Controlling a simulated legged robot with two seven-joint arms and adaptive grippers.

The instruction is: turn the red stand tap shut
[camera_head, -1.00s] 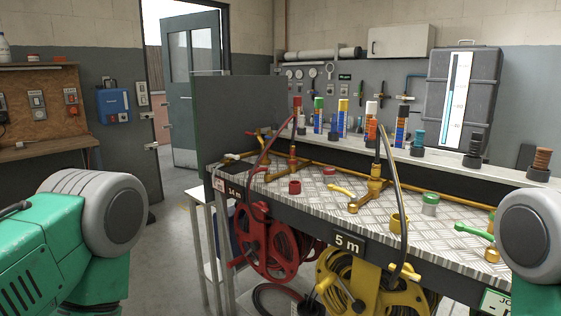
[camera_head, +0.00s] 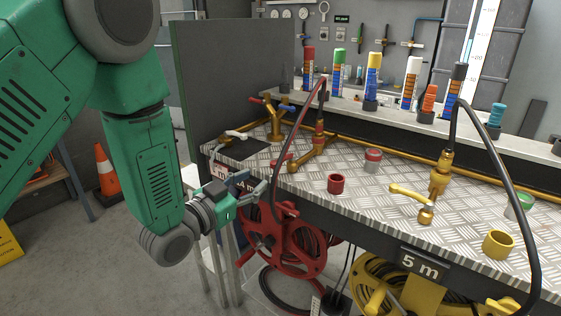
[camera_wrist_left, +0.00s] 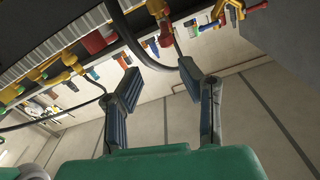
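The red stand tap (camera_head: 319,140) is a brass standpipe with a red band, upright on the chequered metal bench top, with a dark red hose arching from its top. A small red lever (camera_head: 280,160) shows at the near left end of its brass foot. My left gripper (camera_head: 259,187) is in front of the bench's left edge, left of and lower than the lever, apart from it. In the left wrist view its two fingers (camera_wrist_left: 166,88) are spread, with nothing between them. Brass and red parts appear beyond the fingers there. My right gripper is out of view.
A red hose reel (camera_head: 285,245) hangs below the bench edge, close to my left gripper. A red cup (camera_head: 336,184), a yellow lever (camera_head: 408,194) and a yellow cup (camera_head: 498,244) stand to the right. A dark panel (camera_head: 232,80) rises behind the bench's left end.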

